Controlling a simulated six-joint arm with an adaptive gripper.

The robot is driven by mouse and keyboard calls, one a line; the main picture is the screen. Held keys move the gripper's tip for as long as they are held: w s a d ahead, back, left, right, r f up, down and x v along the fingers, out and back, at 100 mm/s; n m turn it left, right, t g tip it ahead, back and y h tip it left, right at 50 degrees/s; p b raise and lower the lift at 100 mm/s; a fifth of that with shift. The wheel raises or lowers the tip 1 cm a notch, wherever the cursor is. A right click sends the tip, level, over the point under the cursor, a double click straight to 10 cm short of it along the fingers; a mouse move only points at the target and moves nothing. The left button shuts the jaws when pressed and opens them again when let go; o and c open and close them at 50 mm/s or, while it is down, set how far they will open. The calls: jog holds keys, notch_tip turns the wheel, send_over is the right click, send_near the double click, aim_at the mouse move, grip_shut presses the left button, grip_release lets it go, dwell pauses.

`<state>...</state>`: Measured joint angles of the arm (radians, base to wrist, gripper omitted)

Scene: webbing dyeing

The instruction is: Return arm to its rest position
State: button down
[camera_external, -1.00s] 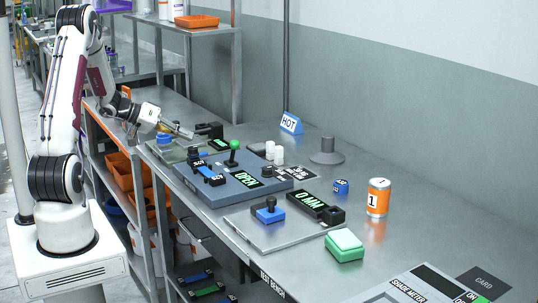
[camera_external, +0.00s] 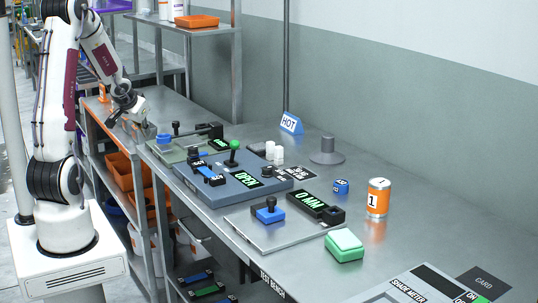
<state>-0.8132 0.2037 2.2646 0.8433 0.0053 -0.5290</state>
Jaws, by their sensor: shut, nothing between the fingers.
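My gripper (camera_external: 146,130) is at the far left end of the test bench, low and pointing down to the right, beside the blue-knobbed fixture. It is shut with nothing in it. The fingertips are small in the picture, and I cannot tell how far they are above the bench. The fixture with the blue part (camera_external: 164,139) and a dark knob sits on the bench just right of my gripper.
The grey box marked OPEN (camera_external: 225,188) has a green-topped lever (camera_external: 234,146). A HOT sign (camera_external: 291,123), a grey cone (camera_external: 326,152), an orange can (camera_external: 378,197) and a green-white block (camera_external: 344,246) stand further right. Orange bins (camera_external: 118,169) sit on shelves below.

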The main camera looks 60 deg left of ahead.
jog(key=s+d+r+m+h, duration=0.2)
jog(key=s+d+r, duration=0.2)
jog(key=d, duration=0.8)
jog(key=s+d+r+m+h, duration=0.1)
jog(key=s+d+r, duration=0.3)
jog(key=d, duration=0.9)
jog(key=s+d+r+m+h, duration=0.2)
jog(key=s+d+r, duration=0.2)
jog(key=d, duration=0.9)
jog(key=shift+s+r+m+h, duration=0.3)
jog(key=shift+s+r+m, duration=0.1)
jog(key=shift+s, duration=0.35)
